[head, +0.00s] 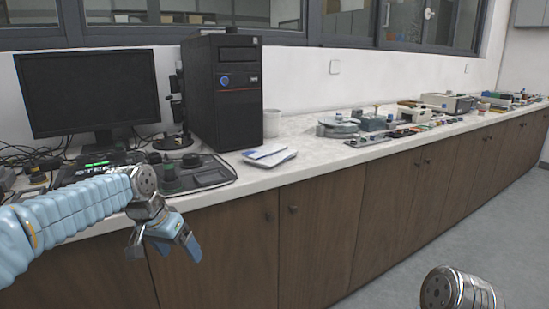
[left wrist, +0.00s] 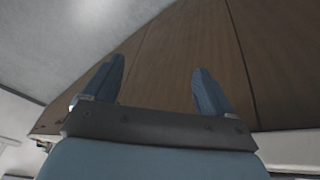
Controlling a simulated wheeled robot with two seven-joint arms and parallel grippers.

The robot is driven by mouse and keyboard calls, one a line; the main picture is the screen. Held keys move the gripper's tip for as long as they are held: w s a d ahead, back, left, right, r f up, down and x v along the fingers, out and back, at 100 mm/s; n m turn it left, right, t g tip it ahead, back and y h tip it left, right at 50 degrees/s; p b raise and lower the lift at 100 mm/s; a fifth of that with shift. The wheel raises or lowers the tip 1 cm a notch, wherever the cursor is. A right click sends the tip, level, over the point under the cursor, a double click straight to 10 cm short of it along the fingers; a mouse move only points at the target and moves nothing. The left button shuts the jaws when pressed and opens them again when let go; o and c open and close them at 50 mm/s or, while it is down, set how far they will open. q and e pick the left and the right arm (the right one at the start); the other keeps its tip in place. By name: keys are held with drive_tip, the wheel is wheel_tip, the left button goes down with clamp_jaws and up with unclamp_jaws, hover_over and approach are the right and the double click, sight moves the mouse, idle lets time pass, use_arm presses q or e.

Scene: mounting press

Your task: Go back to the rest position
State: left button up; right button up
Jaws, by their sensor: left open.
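My left gripper (head: 166,243) hangs in front of the counter's edge at the left, below the countertop, with its fingers pointing down. It is open and empty. In the left wrist view its two blue fingers (left wrist: 152,90) stand apart with brown cabinet doors behind them. A metal part of my right arm shows at the bottom right of the head view. My right gripper is not in view.
A long white counter (head: 310,142) with brown cabinet doors (head: 320,220) runs away to the right. A black monitor (head: 90,92), a computer tower (head: 225,95), a white packet (head: 269,155) and several devices (head: 365,123) stand on it. The grey floor (head: 450,240) at right is clear.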

use_arm(q)
drive_tip(key=s+d+f+n+g+h, duration=0.15)
drive_tip(key=d+f, duration=0.25)
drive_tip(key=f, duration=0.9)
drive_tip(key=s+d+f, duration=0.2)
drive_tip(key=d+f, duration=0.1)
drive_tip(key=f, duration=1)
drive_tip(key=s+d+f+n, duration=0.1)
drive_tip(key=s+d+f, duration=0.1)
drive_tip(key=s+f, duration=0.6)
drive_tip(key=s+d+f+n+g, duration=0.1)
drive_tip(key=s+d+f+n, duration=0.1)
drive_tip(key=s+f, duration=0.7)
drive_tip(key=s, duration=0.3)
drive_tip(key=shift+s+d+f, duration=0.25)
drive_tip(key=shift+s+f, duration=0.05)
drive_tip(key=shift+s, duration=0.05)
